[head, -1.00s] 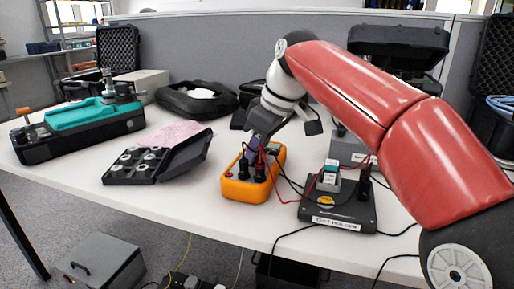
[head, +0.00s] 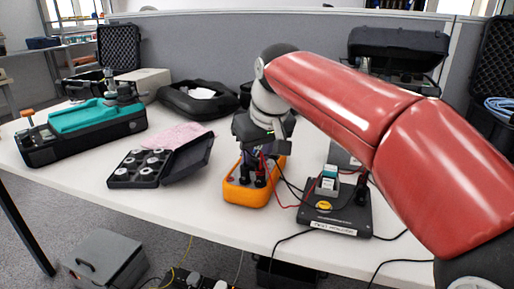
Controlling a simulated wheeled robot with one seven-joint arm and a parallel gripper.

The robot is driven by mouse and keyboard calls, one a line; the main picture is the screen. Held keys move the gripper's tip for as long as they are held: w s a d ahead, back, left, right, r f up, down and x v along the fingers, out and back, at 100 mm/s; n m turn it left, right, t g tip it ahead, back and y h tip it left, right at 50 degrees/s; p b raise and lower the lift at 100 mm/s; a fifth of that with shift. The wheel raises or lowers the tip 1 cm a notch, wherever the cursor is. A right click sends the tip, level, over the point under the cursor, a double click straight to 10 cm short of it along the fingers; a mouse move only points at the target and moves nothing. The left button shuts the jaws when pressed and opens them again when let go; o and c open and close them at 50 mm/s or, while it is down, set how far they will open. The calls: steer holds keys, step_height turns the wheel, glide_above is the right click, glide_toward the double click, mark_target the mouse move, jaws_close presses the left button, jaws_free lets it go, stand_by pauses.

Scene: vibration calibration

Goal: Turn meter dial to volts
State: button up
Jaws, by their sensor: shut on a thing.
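The yellow-orange multimeter (head: 246,195) lies on the white table near its front edge. Dark plugs with red and black leads stand up from its near end. My gripper (head: 254,156) is over the meter, pointing down, with its fingers at the meter's face behind the plugs. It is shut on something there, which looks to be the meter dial. The dial and its markings are hidden by the gripper and plugs, so its setting cannot be read.
A black test device (head: 338,216) with a red lead stands close on the right. An open black case of round weights (head: 143,167) lies to the left, with a teal-topped instrument (head: 97,117) beyond. Leads cross between the meter and the device.

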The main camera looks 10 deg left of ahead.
steer(key=shift+m, duration=0.6)
steer(key=shift+h+p, duration=0.3)
steer(key=o, duration=1)
steer(key=shift+c, duration=0.2)
steer(key=p+v, duration=0.1)
steer(key=v, duration=0.6)
steer(key=shift+s+r, duration=0.25)
steer(key=shift+r, duration=0.1)
